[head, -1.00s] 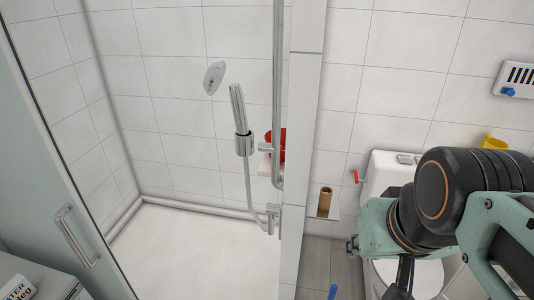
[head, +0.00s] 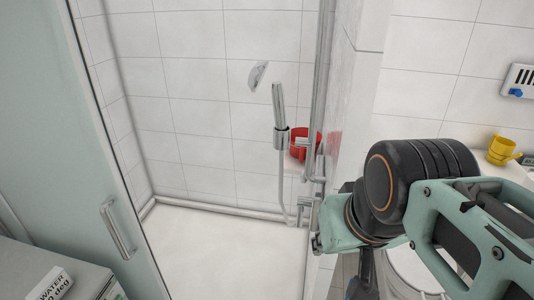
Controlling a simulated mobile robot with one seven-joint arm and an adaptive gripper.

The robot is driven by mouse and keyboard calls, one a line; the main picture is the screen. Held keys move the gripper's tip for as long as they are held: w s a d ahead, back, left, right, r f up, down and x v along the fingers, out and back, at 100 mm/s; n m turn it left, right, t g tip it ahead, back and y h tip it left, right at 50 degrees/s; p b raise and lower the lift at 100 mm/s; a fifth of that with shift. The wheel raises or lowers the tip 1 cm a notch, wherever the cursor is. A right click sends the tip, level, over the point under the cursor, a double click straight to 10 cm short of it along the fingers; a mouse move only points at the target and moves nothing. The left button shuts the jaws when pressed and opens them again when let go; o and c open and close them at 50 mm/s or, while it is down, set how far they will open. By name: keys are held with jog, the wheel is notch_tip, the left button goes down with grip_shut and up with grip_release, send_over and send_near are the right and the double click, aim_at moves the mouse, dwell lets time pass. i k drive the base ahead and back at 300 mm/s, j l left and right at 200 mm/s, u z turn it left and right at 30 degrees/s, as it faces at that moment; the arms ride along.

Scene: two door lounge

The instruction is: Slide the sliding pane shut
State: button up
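The sliding pane (head: 60,110) is a frosted, pale green panel on the left of the head view. It has a vertical metal bar handle (head: 116,229) near its right edge. The shower opening to the right of the pane is open, with the white shower floor (head: 225,245) showing. My gripper is at the lower right, at the end of my arm, to the right of the opening and well apart from the handle. Only its dark upper part (head: 362,278) shows at the bottom edge; its fingertips are out of frame.
A tiled wall end (head: 345,110) stands right of the opening, close to my arm. Inside are a hand shower (head: 279,115) and a red object (head: 303,145) on a ledge. A grey cabinet (head: 85,272) with a label stands at lower left.

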aim_at(62, 176)
jog(key=u, duration=1.7)
jog(key=i+j+z, duration=0.25)
jog(key=j, duration=0.35)
jog(key=i+j+z, duration=0.1)
jog(key=i+j, duration=0.2)
jog(key=i+j+z, duration=0.1)
jog(key=j, duration=0.2)
jog(key=k, duration=0.3)
jog(key=i, duration=0.35)
